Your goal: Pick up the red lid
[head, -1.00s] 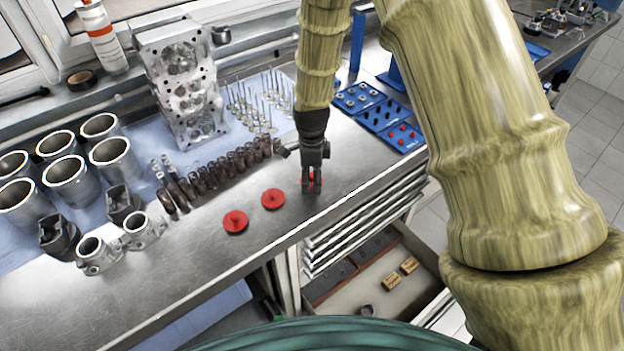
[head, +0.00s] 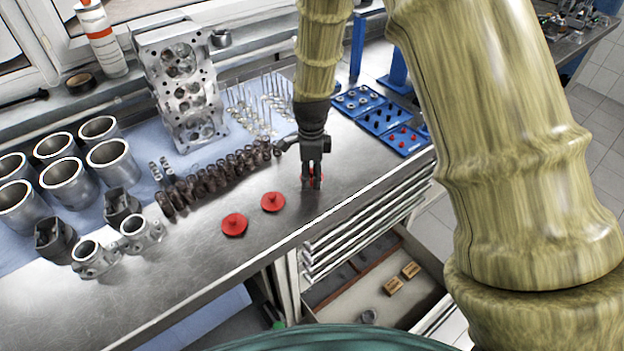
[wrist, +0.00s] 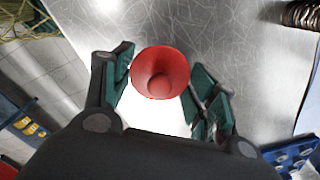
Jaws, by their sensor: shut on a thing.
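Three red lids are in view. One red lid (wrist: 160,72) sits between the two green-padded fingers of my gripper (wrist: 163,88) in the wrist view, looking round with a knob at its middle. In the head view my gripper (head: 312,184) points down at the bench, shut on this lid, and only a little red shows between the fingers. I cannot tell whether the lid touches the bench. A second red lid (head: 272,202) and a third red lid (head: 234,225) lie flat on the metal to the left of my gripper.
The metal bench (head: 190,270) is clear in front of the loose lids. Blue trays (head: 382,118) of small parts lie right of my gripper. A row of dark parts (head: 215,178), a cylinder head (head: 182,85) and cylinder sleeves (head: 68,183) stand left. An open drawer (head: 375,285) is below.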

